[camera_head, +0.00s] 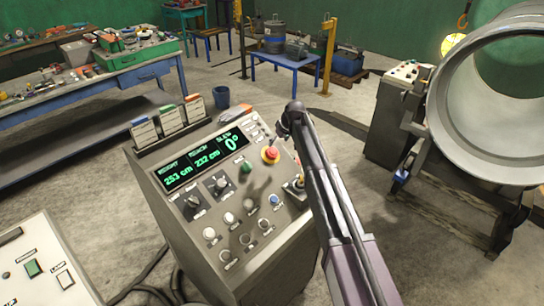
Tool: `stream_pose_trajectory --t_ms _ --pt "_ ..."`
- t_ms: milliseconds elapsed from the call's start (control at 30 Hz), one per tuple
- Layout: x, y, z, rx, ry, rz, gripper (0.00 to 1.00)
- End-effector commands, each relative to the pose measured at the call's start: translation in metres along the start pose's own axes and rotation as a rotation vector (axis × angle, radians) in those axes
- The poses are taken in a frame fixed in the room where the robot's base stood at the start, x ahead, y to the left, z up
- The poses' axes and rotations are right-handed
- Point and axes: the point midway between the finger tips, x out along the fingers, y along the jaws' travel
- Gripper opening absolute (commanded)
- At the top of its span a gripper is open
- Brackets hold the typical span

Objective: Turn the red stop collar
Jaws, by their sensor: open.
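A red round knob with a yellow ring under it (270,155), the only red stop-like part I can make out, sits on the upper right of the sloping grey control console (230,275). It looks upright, and nothing touches it. My arm rises from the bottom right and ends in a dark joint just above and right of the knob.
The console's green display (203,160) reads height 253 cm, reach 232 cm, slew 0°. Several knobs, a green button (246,167) and a joystick (296,187) surround the red knob. A large pipe (445,110) stands right, a blue workbench (120,80) left.

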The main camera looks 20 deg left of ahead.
Motion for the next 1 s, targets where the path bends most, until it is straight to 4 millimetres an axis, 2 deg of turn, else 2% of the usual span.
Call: stream_pose_trajectory --t_ms 33,600,1000 --pt "0.008 0.001 0.001 0.0 0.0 0.0 1.0" --pt "0.054 0.001 0.001 -0.001 0.0 0.0 1.0" --pt "0.073 0.001 0.001 0.0 0.0 0.0 1.0"
